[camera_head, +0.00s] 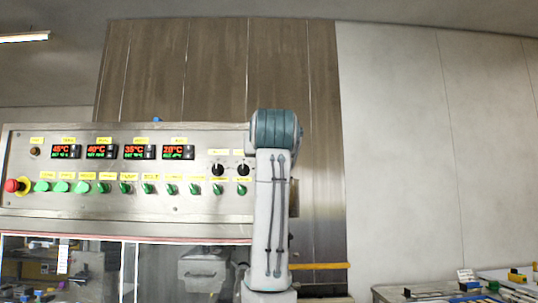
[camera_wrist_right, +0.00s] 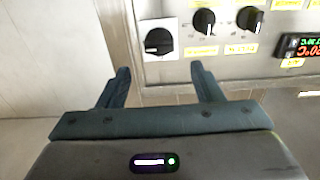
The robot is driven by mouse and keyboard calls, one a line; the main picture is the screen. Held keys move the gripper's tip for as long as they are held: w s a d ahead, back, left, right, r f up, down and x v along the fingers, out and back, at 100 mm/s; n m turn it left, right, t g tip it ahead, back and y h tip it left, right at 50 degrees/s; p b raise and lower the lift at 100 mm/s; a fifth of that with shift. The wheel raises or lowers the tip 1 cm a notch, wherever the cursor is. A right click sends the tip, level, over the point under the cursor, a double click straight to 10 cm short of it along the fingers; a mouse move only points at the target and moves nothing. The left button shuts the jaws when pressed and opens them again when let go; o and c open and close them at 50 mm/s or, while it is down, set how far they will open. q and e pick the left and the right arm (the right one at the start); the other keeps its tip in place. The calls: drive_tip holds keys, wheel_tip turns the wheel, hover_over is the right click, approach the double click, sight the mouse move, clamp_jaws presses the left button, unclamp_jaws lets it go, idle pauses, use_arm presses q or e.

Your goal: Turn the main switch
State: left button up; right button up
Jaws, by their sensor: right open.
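A large black rotary switch on a pale square plate (camera_wrist_right: 158,40), likely the main switch, shows in the right wrist view at the panel's edge. Its knob has a light mark; its exact angle is hard to read. My right gripper (camera_wrist_right: 157,77) is open and empty, with its two dark teal fingers apart. The switch appears between and beyond the fingertips, and no contact shows. In the head view my right arm stands in front of the panel's right end and hides the switch and the gripper. My left gripper is not in view.
The steel control panel (camera_head: 110,215) carries temperature displays (camera_head: 103,152), green knobs, a red emergency stop (camera_head: 12,186) and two smaller black knobs (camera_head: 218,170). These knobs (camera_wrist_right: 204,22) sit close beside the switch in the wrist view. A cluttered table (camera_head: 440,294) stands at the lower right.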

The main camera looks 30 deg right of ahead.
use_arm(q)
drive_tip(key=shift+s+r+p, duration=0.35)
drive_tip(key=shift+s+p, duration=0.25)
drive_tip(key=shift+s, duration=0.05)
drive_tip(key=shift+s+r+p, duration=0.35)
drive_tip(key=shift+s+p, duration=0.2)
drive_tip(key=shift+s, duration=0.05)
use_arm(e)
drive_tip(key=x, duration=0.7)
drive_tip(key=shift+w, duration=0.25)
drive_tip(key=shift+d, duration=0.1)
drive_tip(key=shift+c, duration=0.2)
drive_tip(key=c, duration=1)
